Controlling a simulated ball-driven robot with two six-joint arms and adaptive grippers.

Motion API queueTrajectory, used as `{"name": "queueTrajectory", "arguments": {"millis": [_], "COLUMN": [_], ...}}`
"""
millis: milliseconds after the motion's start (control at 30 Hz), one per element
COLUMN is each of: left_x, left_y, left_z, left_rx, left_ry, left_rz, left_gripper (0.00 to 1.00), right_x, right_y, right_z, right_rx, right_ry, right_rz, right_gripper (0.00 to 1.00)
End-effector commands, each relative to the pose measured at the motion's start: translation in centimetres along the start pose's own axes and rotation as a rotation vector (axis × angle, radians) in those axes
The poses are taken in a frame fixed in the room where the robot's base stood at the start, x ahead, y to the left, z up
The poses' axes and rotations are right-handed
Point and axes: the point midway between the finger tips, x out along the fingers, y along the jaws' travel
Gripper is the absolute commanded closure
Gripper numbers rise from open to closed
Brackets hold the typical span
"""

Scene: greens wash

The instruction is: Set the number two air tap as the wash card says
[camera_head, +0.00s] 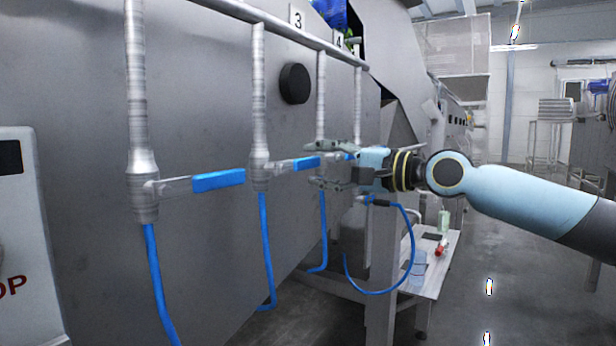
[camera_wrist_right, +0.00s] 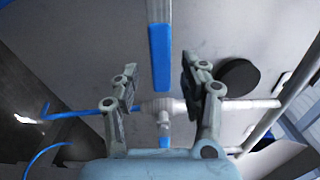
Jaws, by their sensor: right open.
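The second tap from the left (camera_head: 260,172), just left of the pipe below plate 3, has a blue-sleeved lever (camera_head: 306,164) standing crosswise to its pipe, pointing right. I take it for number two; no plate reading 2 shows. In the right wrist view, the lever's blue end (camera_wrist_right: 161,58) lies between the spread fingers, with no contact visible. My right gripper (camera_head: 312,164) is open and empty, near the third pipe. The third tap (camera_wrist_right: 160,106) shows behind, its lever (camera_wrist_right: 165,133) pointing down in that view. No readable wash card shows. My left gripper is out of view.
The first tap (camera_head: 145,188) has its blue lever crosswise too. A round black knob (camera_head: 294,83) protrudes from the grey tank wall. Blue hoses (camera_head: 266,250) hang below the taps. A white panel (camera_head: 30,240) stands at far left; a small table (camera_head: 436,275) stands behind my right arm.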

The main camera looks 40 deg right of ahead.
Motion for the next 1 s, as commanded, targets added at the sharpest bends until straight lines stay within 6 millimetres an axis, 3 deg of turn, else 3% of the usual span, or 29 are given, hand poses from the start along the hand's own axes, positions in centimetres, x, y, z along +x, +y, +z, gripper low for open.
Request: {"name": "queueTrajectory", "arguments": {"millis": [300, 633, 1000], "left_x": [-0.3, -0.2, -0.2], "left_y": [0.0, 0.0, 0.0], "left_z": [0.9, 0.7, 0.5], "left_rx": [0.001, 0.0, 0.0], "left_ry": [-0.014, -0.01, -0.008], "left_rz": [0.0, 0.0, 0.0], "left_gripper": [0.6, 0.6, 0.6], "right_x": [2.8, 3.0, 3.0], "right_y": [-0.1, 0.0, 0.0], "right_z": [0.0, 0.1, 0.1], "right_rx": [0.001, -0.001, -0.001], "right_ry": [0.0, -0.002, -0.001], "right_rz": [-0.001, 0.002, 0.002], "right_gripper": [0.56, 0.56, 1.0]}}
